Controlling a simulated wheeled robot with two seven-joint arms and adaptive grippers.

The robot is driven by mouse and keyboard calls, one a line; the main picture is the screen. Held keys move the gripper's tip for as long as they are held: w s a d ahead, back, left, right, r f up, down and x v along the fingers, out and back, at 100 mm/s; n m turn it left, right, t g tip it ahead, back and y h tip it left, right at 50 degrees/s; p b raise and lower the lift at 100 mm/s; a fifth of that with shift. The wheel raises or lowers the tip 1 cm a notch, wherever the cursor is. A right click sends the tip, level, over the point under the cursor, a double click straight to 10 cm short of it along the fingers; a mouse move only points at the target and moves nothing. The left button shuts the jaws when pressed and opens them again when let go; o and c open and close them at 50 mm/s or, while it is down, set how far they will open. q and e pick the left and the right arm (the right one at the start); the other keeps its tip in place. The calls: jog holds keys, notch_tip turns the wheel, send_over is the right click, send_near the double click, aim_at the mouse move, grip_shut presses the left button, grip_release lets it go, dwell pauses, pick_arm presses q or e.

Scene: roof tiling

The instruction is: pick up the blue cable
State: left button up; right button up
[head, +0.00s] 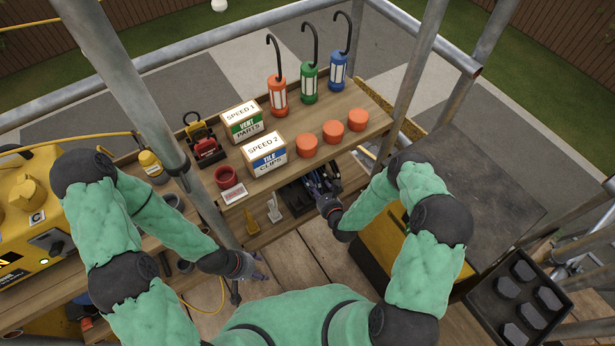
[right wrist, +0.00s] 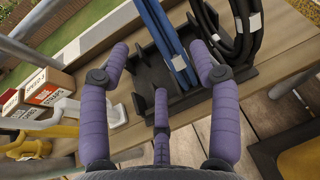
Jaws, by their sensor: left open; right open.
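The blue cable (right wrist: 168,45) is a bundle with a pale tie, lying in a black slotted rack (right wrist: 142,72) in the right wrist view. My right gripper (right wrist: 160,58) is open over the rack. The cable passes between its spread purple fingers, close to the right one; I cannot tell whether they touch. In the head view my right gripper (head: 325,192) is at the rack on the lower shelf and hides part of the cable. My left gripper (head: 257,266) is open and empty, low beside a scaffold pole, away from the cable.
A black cable bundle (right wrist: 238,35) lies right beside the blue one. Boxes (head: 266,154), orange cups (head: 333,131) and hooked lamps (head: 309,82) stand on the upper shelf above. Yellow and white tools (head: 273,208) are left of the rack. Scaffold poles (head: 415,65) flank the shelf.

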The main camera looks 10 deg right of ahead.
aim_at(316, 182)
jog(key=shift+w+f, duration=0.2)
jog(key=shift+w, duration=0.4)
jog(key=b+x, duration=0.2)
jog(key=x, duration=0.2)
jog(key=shift+w+d, duration=0.1)
jog(key=shift+w, duration=0.35)
grip_shut()
jog(key=shift+r, duration=0.1)
